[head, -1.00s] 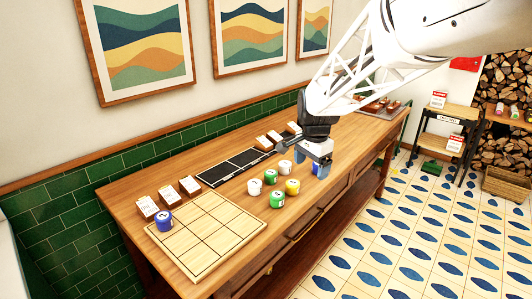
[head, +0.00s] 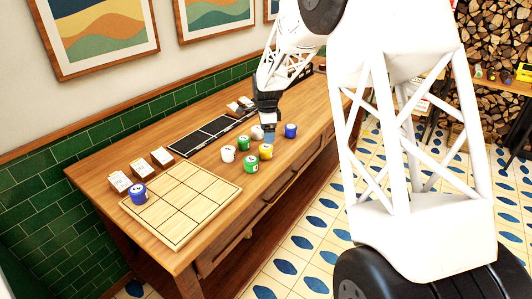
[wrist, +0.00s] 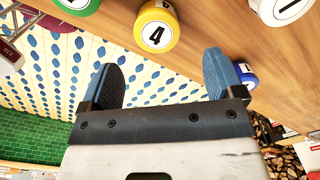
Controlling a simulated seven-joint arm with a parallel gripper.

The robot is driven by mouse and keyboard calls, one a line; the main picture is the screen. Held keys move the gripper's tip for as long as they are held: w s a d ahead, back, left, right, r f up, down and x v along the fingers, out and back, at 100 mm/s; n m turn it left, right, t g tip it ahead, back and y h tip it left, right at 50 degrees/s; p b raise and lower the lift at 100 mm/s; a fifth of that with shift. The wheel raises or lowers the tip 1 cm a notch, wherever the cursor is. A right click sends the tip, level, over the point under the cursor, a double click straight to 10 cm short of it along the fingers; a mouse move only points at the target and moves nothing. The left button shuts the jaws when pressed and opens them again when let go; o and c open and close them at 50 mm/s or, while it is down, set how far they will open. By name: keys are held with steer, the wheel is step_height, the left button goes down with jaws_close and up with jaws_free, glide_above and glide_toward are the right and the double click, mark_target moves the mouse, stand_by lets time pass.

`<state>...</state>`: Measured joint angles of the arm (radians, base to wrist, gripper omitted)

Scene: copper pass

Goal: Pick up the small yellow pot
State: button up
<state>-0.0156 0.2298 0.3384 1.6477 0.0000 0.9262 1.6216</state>
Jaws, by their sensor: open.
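The small yellow pot (head: 266,151) stands on the wooden table at the front right of a cluster of pots. In the wrist view the yellow pot (wrist: 156,22) shows a white lid marked 4, just beyond my fingertips and roughly centred between them. My gripper (head: 269,138) points down just behind the yellow pot in the head view. In the wrist view my gripper (wrist: 164,62) has its two blue fingers wide apart with nothing between them.
Close by stand green pots (head: 250,164) (head: 244,143), white pots (head: 228,154) (head: 257,132) and a blue pot (head: 290,130). Another blue pot (head: 138,194) sits on a gridded wooden board (head: 185,222). A black tray (head: 205,135) lies behind the cluster. The table's front edge is near.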

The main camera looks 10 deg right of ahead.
mark_target(267, 147)
steer(key=shift+f, duration=0.15)
steer(key=shift+f, duration=1.15)
steer(key=shift+f, duration=0.15)
steer(key=shift+s+f, duration=0.15)
steer(key=shift+f, duration=2.35)
steer(key=c, duration=1.1)
